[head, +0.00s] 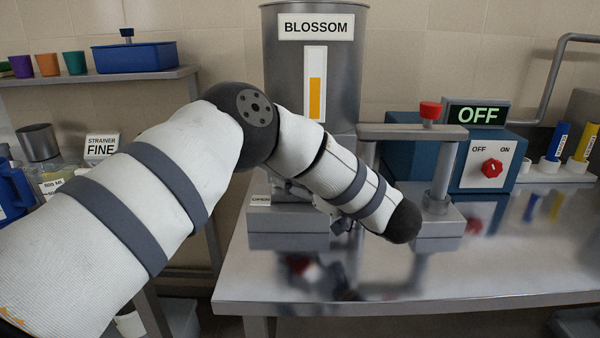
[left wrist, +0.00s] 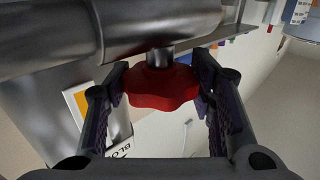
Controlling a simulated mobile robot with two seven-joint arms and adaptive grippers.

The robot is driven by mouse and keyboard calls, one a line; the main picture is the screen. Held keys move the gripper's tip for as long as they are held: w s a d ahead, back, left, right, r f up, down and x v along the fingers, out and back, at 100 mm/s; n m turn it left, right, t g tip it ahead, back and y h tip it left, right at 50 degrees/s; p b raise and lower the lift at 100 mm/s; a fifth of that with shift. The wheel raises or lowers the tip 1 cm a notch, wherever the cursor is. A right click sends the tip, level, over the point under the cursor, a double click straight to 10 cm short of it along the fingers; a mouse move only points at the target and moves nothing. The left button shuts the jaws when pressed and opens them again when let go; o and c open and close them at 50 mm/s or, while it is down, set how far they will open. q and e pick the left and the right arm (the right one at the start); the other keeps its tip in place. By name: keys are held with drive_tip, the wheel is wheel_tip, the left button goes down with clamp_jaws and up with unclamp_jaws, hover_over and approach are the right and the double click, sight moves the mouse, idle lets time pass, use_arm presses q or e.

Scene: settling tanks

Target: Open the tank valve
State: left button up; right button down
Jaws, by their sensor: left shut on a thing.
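The tank (head: 312,95) labelled BLOSSOM stands at the back middle of the steel bench. Its gauge window shows a yellow bar. In the left wrist view a red lobed valve knob (left wrist: 160,88) on a short metal stem sits between the two fingers of my left gripper (left wrist: 165,100), which is shut on it. In the head view my left forearm crosses in front of the tank's foot and hides the knob and most of the gripper. My right gripper is in neither view.
Right of the tank stand a metal press frame (head: 412,132) with a red knob on top and a blue control box (head: 483,150) with an OFF display and red dial. A shelf (head: 110,76) with cups and a blue bin is at left. The bench front (head: 500,265) is clear.

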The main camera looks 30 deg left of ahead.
use_arm(q)
drive_tip(key=shift+f+n+g+b, duration=0.1)
drive_tip(key=shift+n+g+b, duration=0.25)
drive_tip(key=shift+n+g, duration=0.8)
drive_tip(key=shift+g+y, duration=0.3)
drive_tip(key=shift+g, duration=0.15)
drive_tip(key=o, duration=1.2)
drive_tip(key=shift+a, duration=0.1)
drive_tip(key=shift+c, duration=0.2)
wheel_tip(320, 180, up, 10)
drive_tip(key=shift+r, duration=0.1)
